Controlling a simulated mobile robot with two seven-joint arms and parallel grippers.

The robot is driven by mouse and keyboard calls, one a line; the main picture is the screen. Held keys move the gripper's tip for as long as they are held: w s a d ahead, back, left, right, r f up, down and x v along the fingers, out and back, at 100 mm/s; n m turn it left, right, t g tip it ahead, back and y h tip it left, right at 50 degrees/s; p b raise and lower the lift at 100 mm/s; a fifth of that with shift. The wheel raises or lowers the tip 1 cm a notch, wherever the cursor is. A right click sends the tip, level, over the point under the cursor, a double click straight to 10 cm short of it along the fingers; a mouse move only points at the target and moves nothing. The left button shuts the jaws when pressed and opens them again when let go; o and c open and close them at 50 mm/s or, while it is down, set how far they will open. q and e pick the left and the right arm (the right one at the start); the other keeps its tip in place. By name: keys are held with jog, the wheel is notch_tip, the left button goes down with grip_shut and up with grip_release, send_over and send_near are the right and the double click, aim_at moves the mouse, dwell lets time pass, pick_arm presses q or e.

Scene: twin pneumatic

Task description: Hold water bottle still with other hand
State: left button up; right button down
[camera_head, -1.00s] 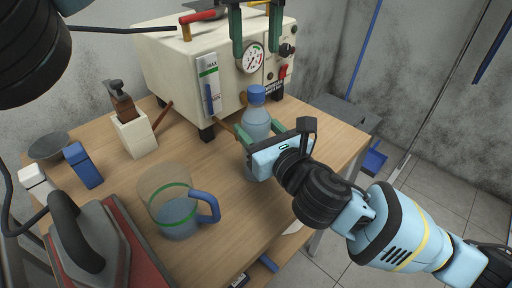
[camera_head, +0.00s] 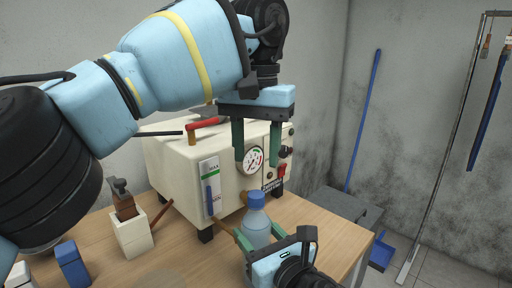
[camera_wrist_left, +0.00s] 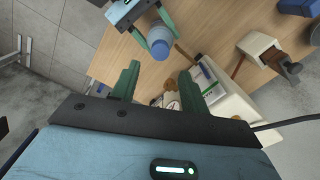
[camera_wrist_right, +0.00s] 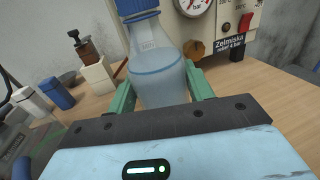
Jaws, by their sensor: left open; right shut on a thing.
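The water bottle (camera_head: 257,226) is clear with a blue cap and stands upright on the wooden table in front of the cream machine. My right gripper (camera_head: 262,246) is shut around the bottle's body. The right wrist view shows the bottle (camera_wrist_right: 158,70) between the green fingers (camera_wrist_right: 160,92). My left gripper (camera_head: 257,146) is open and empty, above and behind the bottle, in front of the machine's gauge. In the left wrist view its open fingers (camera_wrist_left: 168,84) are apart, with the bottle cap (camera_wrist_left: 160,49) beyond them.
The cream machine (camera_head: 178,168) with gauge and red-handled lever fills the table's back. A white block with a brown-handled tool (camera_head: 130,232) and a blue box (camera_head: 72,264) stand at left. A blue dustpan (camera_head: 381,252) lies at the right. Bare table lies left of the bottle.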

aim_at(256, 194)
pick_arm(q)
jog(key=shift+m, duration=0.3)
jog(key=shift+f, duration=0.1)
jog(key=shift+f, duration=3.9)
jog(key=shift+c, duration=0.5)
